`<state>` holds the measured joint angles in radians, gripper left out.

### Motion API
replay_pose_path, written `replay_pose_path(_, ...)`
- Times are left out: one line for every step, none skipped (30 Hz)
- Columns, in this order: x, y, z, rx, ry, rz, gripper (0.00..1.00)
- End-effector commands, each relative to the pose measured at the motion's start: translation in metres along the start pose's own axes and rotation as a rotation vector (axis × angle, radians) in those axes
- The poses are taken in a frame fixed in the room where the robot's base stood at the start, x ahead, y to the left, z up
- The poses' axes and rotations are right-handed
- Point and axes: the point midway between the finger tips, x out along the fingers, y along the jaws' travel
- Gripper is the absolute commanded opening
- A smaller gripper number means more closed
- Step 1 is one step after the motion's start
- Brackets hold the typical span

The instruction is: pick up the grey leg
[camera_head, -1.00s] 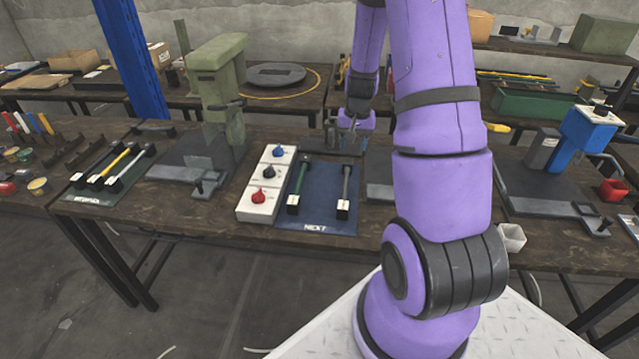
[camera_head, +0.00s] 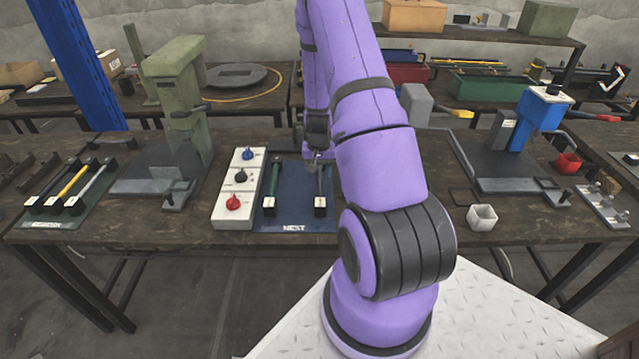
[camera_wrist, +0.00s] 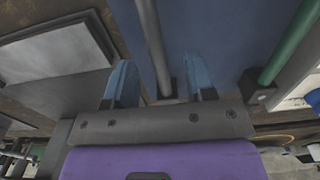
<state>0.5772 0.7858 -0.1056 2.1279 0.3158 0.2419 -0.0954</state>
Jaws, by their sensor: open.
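A grey leg (camera_head: 320,185), a thin rod with black end blocks, lies on the blue mat (camera_head: 295,210), to the right of a green leg (camera_head: 272,185). My gripper (camera_head: 317,160) is over the far part of this grey leg, partly hidden by my arm. In the wrist view, the grey leg (camera_wrist: 152,45) runs between my two blue fingers (camera_wrist: 160,82), which are apart. I cannot tell how high the fingers are above the mat. Another grey leg (camera_head: 90,185) lies in the left rack, beside a yellow leg (camera_head: 73,183).
A white panel with blue, black and red knobs (camera_head: 238,190) stands left of the mat. A green press (camera_head: 180,90) is behind left, a blue press (camera_head: 540,120) at the right.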

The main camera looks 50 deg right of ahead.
Motion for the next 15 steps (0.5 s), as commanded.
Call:
replay_pose_path(0.005,0.001,0.000,0.001,-0.003,0.000,0.50)
replay_pose_path(0.009,0.001,0.000,0.001,-0.003,0.000,0.50)
replay_pose_path(0.014,0.002,0.000,0.001,-0.004,0.000,0.50)
replay_pose_path(0.019,0.003,-0.001,0.001,-0.003,0.000,0.50)
replay_pose_path(0.023,0.004,-0.001,0.002,-0.002,0.000,0.50)
replay_pose_path(0.028,0.004,-0.002,0.003,-0.003,0.000,0.50)
replay_pose_path(0.032,0.004,-0.002,0.003,-0.003,0.000,0.50)
replay_pose_path(0.036,0.004,-0.002,0.002,-0.003,0.000,0.50)
replay_pose_path(0.040,0.004,-0.002,0.002,-0.002,0.000,0.50)
replay_pose_path(0.042,0.004,-0.002,0.001,-0.002,0.000,0.50)
replay_pose_path(0.044,0.004,-0.002,0.001,-0.002,0.000,0.50)
replay_pose_path(0.046,0.004,-0.002,0.000,-0.002,0.000,0.50)
replay_pose_path(0.047,0.003,-0.002,0.000,-0.002,0.000,0.50)
replay_pose_path(0.048,0.003,-0.002,0.000,-0.001,0.000,0.50)
replay_pose_path(0.048,0.003,-0.002,0.000,-0.001,0.000,0.50)
